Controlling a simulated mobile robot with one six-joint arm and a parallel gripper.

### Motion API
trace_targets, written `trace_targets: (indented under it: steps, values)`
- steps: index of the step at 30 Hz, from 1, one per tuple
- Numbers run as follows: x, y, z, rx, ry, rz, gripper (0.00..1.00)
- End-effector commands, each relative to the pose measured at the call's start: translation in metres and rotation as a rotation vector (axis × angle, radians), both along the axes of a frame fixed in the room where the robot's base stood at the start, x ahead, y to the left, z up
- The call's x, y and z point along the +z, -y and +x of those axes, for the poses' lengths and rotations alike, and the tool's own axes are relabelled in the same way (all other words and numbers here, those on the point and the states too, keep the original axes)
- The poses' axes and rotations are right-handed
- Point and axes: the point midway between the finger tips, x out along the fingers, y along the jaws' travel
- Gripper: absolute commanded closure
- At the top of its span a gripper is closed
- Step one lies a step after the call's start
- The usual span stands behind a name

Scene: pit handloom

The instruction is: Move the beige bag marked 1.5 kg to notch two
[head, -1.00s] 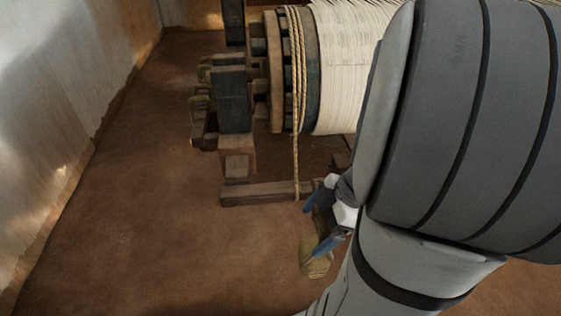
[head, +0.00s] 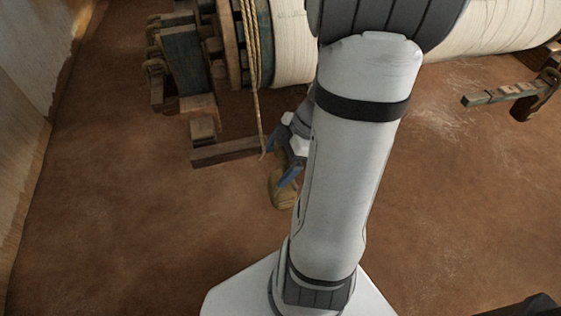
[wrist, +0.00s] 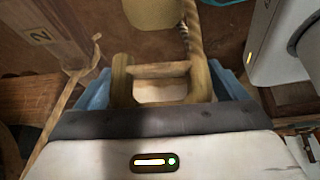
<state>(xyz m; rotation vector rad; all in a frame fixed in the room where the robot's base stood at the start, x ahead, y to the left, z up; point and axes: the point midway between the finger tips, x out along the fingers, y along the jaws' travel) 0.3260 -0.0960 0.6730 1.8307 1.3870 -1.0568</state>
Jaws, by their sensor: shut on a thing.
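My gripper (head: 281,158), with blue fingers, is shut on the handle of a beige bag (head: 282,192). The bag hangs low beside the loom's left end, near the hanging rope. In the wrist view the loop handle (wrist: 160,70) with its crossbar lies between the blue fingers, and part of the bag (wrist: 153,12) shows at the top. I cannot read a weight mark on it. The notch itself is not clear to see.
A rope (head: 257,100) hangs from the loom's warp roller (head: 291,45) just left of my gripper. A low wooden beam (head: 225,151) lies left of it. A wooden lever (head: 500,93) juts out at right. The earth floor (head: 110,220) at left is clear.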

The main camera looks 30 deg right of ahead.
Motion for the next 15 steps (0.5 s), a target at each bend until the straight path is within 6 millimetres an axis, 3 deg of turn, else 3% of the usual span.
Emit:
trace_targets:
  steps: [15]
  values:
    - [-0.001, 0.01, 0.033, -0.002, 0.001, 0.001, 0.79]
